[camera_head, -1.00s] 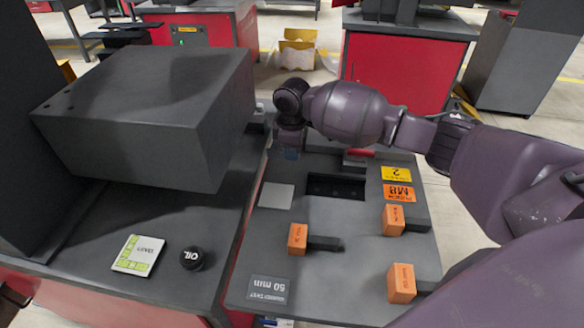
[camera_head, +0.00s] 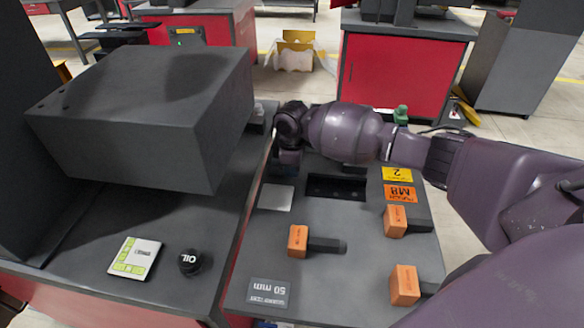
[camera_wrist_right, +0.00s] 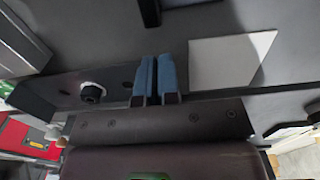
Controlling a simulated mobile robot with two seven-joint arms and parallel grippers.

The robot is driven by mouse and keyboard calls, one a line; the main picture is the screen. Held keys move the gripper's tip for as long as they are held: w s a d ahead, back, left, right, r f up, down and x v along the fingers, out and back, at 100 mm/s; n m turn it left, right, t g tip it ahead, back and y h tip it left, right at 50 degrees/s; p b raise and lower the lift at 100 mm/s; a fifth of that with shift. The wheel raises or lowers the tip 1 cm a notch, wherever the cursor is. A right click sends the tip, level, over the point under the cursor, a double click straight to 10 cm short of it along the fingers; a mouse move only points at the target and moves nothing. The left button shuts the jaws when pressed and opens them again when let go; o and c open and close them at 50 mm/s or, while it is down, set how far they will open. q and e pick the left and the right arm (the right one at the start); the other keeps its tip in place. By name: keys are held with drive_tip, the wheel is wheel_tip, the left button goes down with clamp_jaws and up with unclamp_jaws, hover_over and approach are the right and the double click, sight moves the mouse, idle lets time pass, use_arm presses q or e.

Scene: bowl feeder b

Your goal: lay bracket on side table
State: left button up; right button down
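The bracket (camera_wrist_right: 112,92) shows in the right wrist view as a dark grey plate with holes and a black knob in a white ring. It reaches left from the blue fingers of my right gripper (camera_wrist_right: 155,82). The fingers are nearly together, with its near end apparently between them; the exact contact is hard to see. In the head view my right gripper (camera_head: 286,170) is low over the far left part of the side table (camera_head: 360,265), just beyond a pale square (camera_head: 277,197). My forearm hides the bracket there. My left gripper is not in view.
Orange-ended tools (camera_head: 298,241) lie on the side table, with a dark recess (camera_head: 336,187) and yellow and orange labels behind. To the left, a bench (camera_head: 85,240) carries a big dark box (camera_head: 140,120), a card and a black oil cap (camera_head: 190,262).

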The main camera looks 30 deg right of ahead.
drive_tip(key=shift+f, duration=0.15)
drive_tip(key=shift+s+f, duration=0.1)
drive_tip(key=shift+f, duration=0.1)
drive_tip(key=c, duration=1.3)
unclamp_jaws()
drive_tip(key=shift+f, duration=0.15)
drive_tip(key=shift+c, duration=0.2)
drive_tip(key=shift+r, duration=0.2)
wheel_tip(320, 180, up, 13)
drive_tip(key=p, duration=0.2)
